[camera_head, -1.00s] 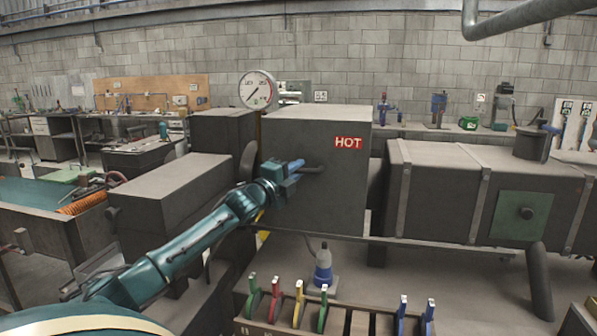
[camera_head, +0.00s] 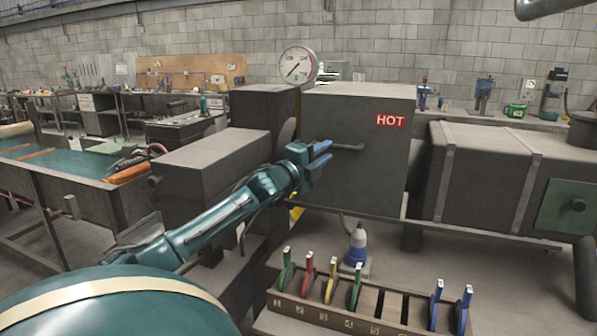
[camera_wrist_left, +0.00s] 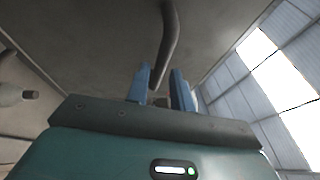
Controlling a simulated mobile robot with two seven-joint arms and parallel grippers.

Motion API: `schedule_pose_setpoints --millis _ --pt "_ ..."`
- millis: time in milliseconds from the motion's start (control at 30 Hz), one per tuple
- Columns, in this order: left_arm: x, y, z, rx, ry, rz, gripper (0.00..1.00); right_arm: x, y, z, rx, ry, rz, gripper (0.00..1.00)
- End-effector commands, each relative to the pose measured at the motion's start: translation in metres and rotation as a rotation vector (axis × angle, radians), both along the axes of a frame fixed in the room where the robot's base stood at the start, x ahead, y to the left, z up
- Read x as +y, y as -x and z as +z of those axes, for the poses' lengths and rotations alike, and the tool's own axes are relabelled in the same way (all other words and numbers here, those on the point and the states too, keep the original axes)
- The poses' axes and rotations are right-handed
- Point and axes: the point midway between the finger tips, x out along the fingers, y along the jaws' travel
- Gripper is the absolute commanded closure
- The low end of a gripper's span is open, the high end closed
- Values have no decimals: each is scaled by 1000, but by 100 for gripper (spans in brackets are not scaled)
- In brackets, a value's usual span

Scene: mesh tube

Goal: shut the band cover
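The band cover appears to be the large dark grey box (camera_head: 357,165) with a red HOT label (camera_head: 390,121), in the middle of the head view. A dark bar handle (camera_head: 347,146) sticks out from its face. My left gripper (camera_head: 319,156) is at the left end of this handle, its two blue fingers apart. In the left wrist view the handle (camera_wrist_left: 170,40) runs down from the top towards the gap between the fingers (camera_wrist_left: 162,90). I cannot tell whether the fingers touch it. The cover's hinge and latch are not clear. My right gripper is not in view.
A rack (camera_head: 340,308) of coloured-handled tools and a blue and white bottle (camera_head: 356,244) stand below the cover. A long strapped grey casing (camera_head: 480,178) is to the right. A round gauge (camera_head: 298,65) stands behind. A grey block (camera_head: 205,160) is on the left.

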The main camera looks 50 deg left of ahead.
Motion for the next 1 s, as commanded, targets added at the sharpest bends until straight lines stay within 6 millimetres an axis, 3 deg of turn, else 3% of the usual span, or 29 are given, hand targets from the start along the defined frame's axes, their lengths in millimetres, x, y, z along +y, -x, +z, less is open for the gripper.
schedule_pose_setpoints --millis 600,1000 --pt "-10 75 -14 3 1 1 77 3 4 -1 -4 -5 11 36" --pt "-12 90 -14 0 -1 3 77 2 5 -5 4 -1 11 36"
